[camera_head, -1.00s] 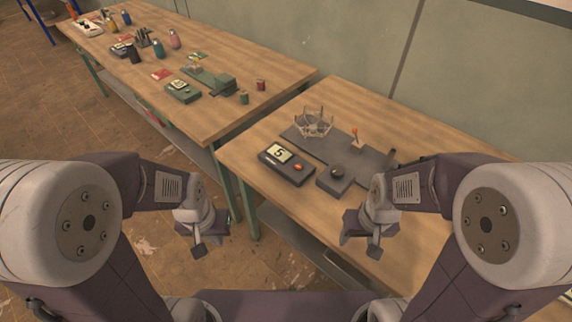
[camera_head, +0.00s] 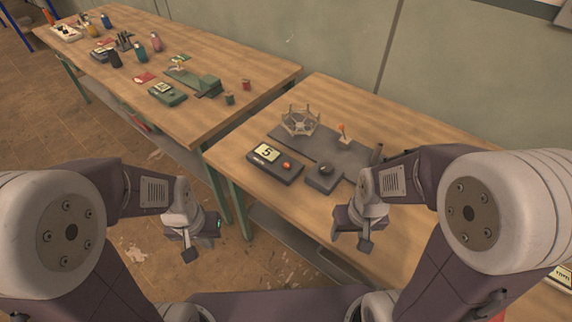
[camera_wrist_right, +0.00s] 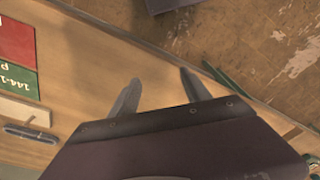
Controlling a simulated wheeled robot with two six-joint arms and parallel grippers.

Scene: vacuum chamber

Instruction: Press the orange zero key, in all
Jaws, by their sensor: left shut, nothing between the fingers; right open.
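A dark box (camera_head: 263,173) with a lit display reading 5 (camera_head: 266,151) lies on the near right table. An orange key (camera_head: 287,166) sits on its top, right of the display. My left gripper (camera_head: 190,252) is shut and empty, over the floor left of that table. My right gripper (camera_head: 364,246) is open and empty, near the table's front edge, below and right of the box. Its two spread fingers show in the right wrist view (camera_wrist_right: 160,92), with nothing between them. Neither gripper touches the key.
A grey plate (camera_head: 325,150) with a wire ring stand (camera_head: 299,121), a small orange-topped lever (camera_head: 342,130) and a black-knobbed block (camera_head: 323,178) adjoins the box. The left table (camera_head: 225,85) holds a green display box (camera_head: 167,94) and bottles. A red-green card (camera_wrist_right: 18,58) lies on wood.

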